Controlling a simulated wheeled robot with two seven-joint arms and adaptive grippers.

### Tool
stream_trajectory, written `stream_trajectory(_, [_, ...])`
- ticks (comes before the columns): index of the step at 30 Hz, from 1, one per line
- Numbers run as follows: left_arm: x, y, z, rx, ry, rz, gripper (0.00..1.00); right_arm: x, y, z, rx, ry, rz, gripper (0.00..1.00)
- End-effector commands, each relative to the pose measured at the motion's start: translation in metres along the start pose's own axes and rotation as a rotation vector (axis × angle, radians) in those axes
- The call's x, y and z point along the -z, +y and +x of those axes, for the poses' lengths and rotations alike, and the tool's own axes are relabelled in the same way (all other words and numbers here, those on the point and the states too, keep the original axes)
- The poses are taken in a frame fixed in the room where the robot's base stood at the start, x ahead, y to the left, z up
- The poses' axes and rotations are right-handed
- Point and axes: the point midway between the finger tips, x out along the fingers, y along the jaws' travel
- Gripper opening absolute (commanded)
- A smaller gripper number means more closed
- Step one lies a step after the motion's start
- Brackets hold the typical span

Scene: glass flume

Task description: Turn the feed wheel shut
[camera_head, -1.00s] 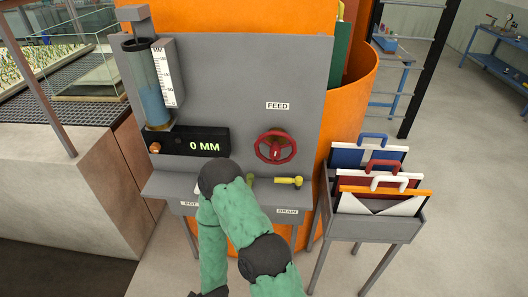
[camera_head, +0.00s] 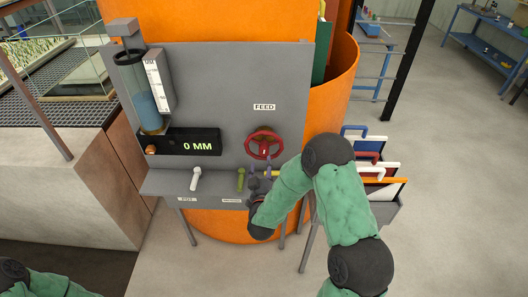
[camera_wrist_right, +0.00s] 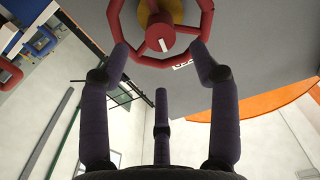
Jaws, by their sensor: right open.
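The red feed wheel (camera_head: 264,146) is on the upright grey panel (camera_head: 215,95), under the FEED label (camera_head: 264,107). My right gripper (camera_head: 259,174) is just below the wheel in the head view, with its fingers pointing up towards it. In the right wrist view, the wheel (camera_wrist_right: 163,42) fills the top centre, partly cut off. My open right gripper (camera_wrist_right: 160,60) has its fingers spread below and beside the wheel's lower rim, holding nothing. I cannot tell whether a fingertip touches the rim. My left gripper is out of view.
A white lever (camera_head: 195,180) and an olive lever (camera_head: 240,180) stand on the ledge left of my right gripper. A yellow lever is mostly hidden behind it. The display (camera_head: 190,146) reads 0 MM. A folder rack (camera_head: 385,215) stands behind my right arm.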

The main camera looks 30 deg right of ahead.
Motion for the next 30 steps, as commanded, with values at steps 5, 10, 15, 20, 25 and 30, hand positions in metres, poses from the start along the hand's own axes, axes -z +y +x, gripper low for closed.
stream_trajectory(5, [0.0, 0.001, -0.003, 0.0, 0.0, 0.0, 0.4, 0.0, 0.001, 0.034, -0.002, 0.001, 0.0, 0.62])
stream_trajectory(10, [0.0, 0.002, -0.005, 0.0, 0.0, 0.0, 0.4, 0.0, 0.0, 0.059, 0.001, -0.001, 0.0, 0.62])
stream_trajectory(15, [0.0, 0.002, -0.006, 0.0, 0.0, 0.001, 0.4, -0.001, 0.0, 0.075, 0.001, -0.002, 0.0, 0.62])
stream_trajectory(20, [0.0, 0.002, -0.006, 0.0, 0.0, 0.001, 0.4, 0.0, -0.001, 0.08, 0.002, -0.002, 0.0, 0.62])
stream_trajectory(25, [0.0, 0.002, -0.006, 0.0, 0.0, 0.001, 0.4, 0.0, -0.001, 0.08, 0.003, -0.002, 0.0, 0.62])
stream_trajectory(30, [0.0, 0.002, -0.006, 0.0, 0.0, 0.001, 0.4, -0.001, -0.001, 0.08, 0.003, -0.002, 0.0, 0.28])
